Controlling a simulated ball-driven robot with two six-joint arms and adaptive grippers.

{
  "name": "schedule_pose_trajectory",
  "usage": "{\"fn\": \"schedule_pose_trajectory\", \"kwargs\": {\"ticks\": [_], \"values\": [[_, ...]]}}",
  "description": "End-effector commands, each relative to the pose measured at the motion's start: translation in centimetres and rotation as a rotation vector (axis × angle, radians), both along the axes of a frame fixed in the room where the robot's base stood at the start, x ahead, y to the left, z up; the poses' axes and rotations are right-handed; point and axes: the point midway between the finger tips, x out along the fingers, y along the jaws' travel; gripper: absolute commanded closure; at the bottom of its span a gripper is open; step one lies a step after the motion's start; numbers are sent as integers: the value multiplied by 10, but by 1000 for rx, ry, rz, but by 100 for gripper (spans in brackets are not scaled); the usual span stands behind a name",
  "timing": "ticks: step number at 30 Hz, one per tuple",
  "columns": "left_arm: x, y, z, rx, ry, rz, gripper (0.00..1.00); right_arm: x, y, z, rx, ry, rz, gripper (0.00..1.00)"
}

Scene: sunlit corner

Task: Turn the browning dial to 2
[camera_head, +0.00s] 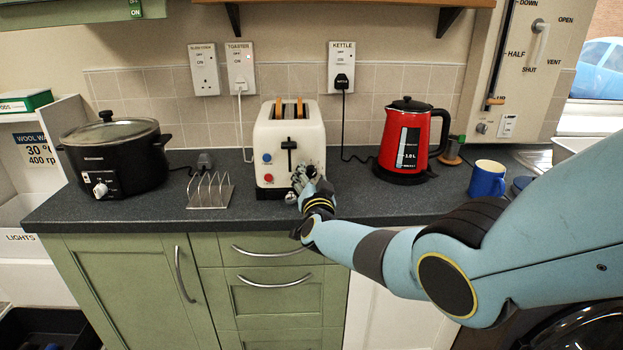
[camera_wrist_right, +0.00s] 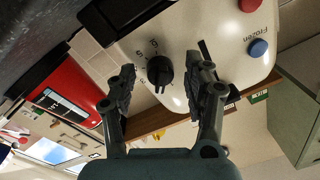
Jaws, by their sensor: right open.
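The cream toaster (camera_head: 273,138) stands on the dark worktop with two slices of bread showing in its slots. It fills the upper part of the right wrist view (camera_wrist_right: 215,30), roughly upside down. Its black browning dial (camera_wrist_right: 160,70) has small numbers around it; I cannot read its setting for certain. My right gripper (camera_head: 305,178) is at the toaster's lower right front and hides the dial in the head view. In the wrist view the right gripper (camera_wrist_right: 160,80) is open, one finger on each side of the dial, with gaps showing. My left gripper is out of view.
A red kettle (camera_head: 405,138) and a blue mug (camera_head: 487,178) stand right of the toaster. A wire toast rack (camera_head: 209,191) and a black slow cooker (camera_head: 113,155) stand to its left. A blue button (camera_wrist_right: 258,48) and a red button (camera_wrist_right: 249,5) are on the toaster's front.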

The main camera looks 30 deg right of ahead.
Motion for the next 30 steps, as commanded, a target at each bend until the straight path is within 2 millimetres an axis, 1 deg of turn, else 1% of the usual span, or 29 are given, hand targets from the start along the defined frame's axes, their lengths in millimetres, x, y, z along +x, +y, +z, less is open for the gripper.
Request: {"fn": "schedule_pose_trajectory", "kwargs": {"ticks": [5, 11, 16, 21, 24, 27, 30], "values": [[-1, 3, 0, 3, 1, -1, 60, -2, 1, 0, -1, -2, -1, 49], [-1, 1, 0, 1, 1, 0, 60, -17, 9, -1, 0, -2, 0, 49], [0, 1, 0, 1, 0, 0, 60, -44, 24, -1, 2, -2, 1, 49], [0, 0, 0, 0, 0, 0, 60, -76, 41, -3, 2, 0, 2, 49], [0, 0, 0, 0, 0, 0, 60, -91, 49, -3, 2, 1, 1, 49], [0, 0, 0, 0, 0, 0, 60, -100, 54, -3, 1, 0, 0, 49], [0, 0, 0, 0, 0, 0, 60, -104, 57, -2, 0, 0, 0, 49]]}}
